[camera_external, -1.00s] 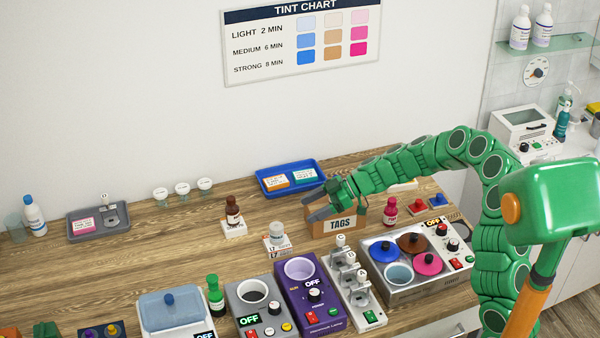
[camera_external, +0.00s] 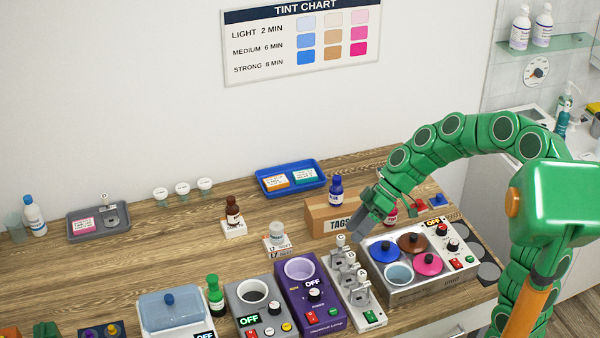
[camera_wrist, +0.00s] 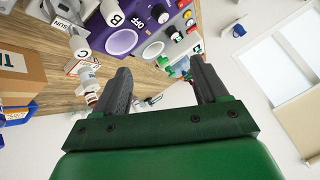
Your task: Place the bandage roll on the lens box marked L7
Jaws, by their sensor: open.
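The lens box marked L7 (camera_external: 281,254) lies on the wooden counter near the middle, left of the TAGS carton. A squat pale item with a white top (camera_external: 277,236) stands upright on it; it may be the bandage roll, but it is too small to be sure. I make out no other bandage roll. My gripper (camera_external: 370,208) is open above the counter, just right of the TAGS carton and well right of the L7 box. In the wrist view its two dark fingers (camera_wrist: 160,70) are apart with nothing between them.
The TAGS carton (camera_external: 322,217) stands left of my gripper, with a blue bottle (camera_external: 336,191) by it. A red bottle is partly hidden behind my gripper. The four-pot heater (camera_external: 430,287) and a white rack (camera_external: 352,290) stand in front.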

